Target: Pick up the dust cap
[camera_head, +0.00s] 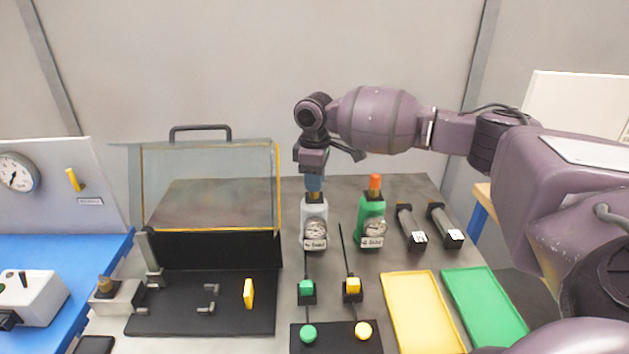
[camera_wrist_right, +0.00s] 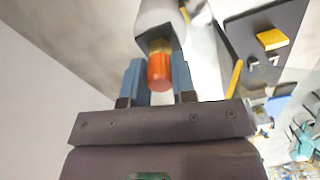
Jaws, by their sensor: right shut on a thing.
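My right gripper (camera_head: 314,183) points down over the top of the light grey gauge unit (camera_head: 314,211) in the head view. In the right wrist view an orange dust cap (camera_wrist_right: 159,73) sits on a brass fitting between the blue fingers of my right gripper (camera_wrist_right: 158,85), which is shut on it. The cap still meets the brass fitting of the grey unit. In the head view the fingers hide this cap. A second orange cap (camera_head: 375,183) stands on the green gauge unit (camera_head: 371,220) to the right. My left gripper is not in view.
A clear-lidded black fixture (camera_head: 200,320) stands at the left. In front are a black box with green and yellow buttons (camera_head: 335,337), a yellow tray (camera_head: 420,310) and a green tray (camera_head: 485,300). Two dark cylinders (camera_head: 411,228) lie right of the green unit.

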